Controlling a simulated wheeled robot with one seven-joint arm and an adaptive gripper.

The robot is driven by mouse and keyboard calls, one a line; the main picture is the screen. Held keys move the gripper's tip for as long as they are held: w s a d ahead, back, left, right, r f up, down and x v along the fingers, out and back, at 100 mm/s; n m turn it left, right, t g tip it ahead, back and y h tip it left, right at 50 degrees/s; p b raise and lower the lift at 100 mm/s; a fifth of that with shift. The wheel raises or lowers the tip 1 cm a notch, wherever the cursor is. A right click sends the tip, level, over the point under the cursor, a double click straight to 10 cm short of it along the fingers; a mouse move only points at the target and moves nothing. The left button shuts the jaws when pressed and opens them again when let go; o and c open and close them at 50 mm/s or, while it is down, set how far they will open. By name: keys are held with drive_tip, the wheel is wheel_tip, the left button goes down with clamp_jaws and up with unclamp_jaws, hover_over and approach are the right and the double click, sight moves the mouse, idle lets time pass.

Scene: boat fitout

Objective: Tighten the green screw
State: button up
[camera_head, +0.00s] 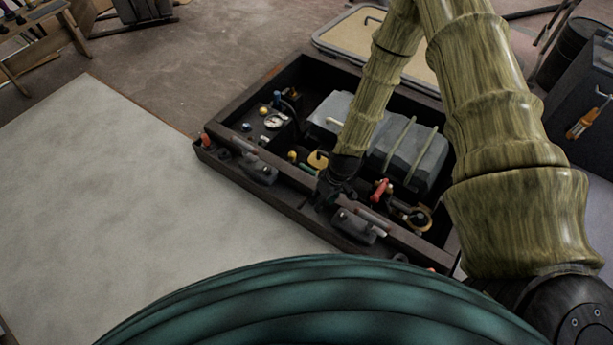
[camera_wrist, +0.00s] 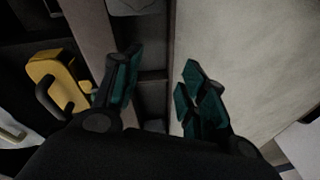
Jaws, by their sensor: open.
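I cannot make out a green screw in either view; my arm and gripper hide part of the dark box (camera_head: 222,163) of boat fittings. My gripper (camera_head: 324,200) is over the near wall of this box, between two grey latch-like fittings. In the wrist view my gripper (camera_wrist: 162,68) has its two dark green fingers apart, with nothing between them. Beneath them run the box's edge (camera_wrist: 154,75) and a narrow dark recess. A yellow part (camera_wrist: 58,80) with a black handle lies left of the fingers; it also shows in the head view (camera_head: 318,160).
Inside the box are a grey casing (camera_head: 412,150), a round gauge (camera_head: 273,121) and a red-handled part (camera_head: 380,190). A left latch (camera_head: 260,172) and a right latch (camera_head: 355,226) flank my gripper. The pale tabletop (camera_head: 130,200) at left is clear.

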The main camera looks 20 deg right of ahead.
drive_tip(key=shift+n+t+y, duration=0.4)
drive_tip(key=shift+n+y, duration=0.1)
drive_tip(key=shift+n, duration=0.4)
drive_tip(key=w+d+f+b, duration=0.1)
drive_tip(key=w, duration=0.3)
drive_tip(key=w+f+b, duration=0.1)
drive_tip(key=w+b, duration=0.1)
drive_tip(key=w, duration=0.2)
drive_tip(key=w+d+b, duration=0.1)
drive_tip(key=w+b, duration=0.1)
drive_tip(key=w, duration=0.1)
drive_tip(key=shift+w+d+f, duration=0.3)
drive_tip(key=shift+w+f, duration=0.1)
drive_tip(key=n+y+b, duration=0.1)
drive_tip(key=b, duration=0.3)
approach(307, 167)
drive_tip(key=shift+n+t, duration=0.3)
drive_tip(key=b+x, duration=0.1)
drive_tip(key=x, duration=0.2)
drive_tip(key=b+x, duration=0.2)
drive_tip(key=x, duration=0.1)
drive_tip(key=b+x, duration=0.2)
drive_tip(key=x, duration=0.2)
drive_tip(key=shift+s, duration=0.25)
clamp_jaws()
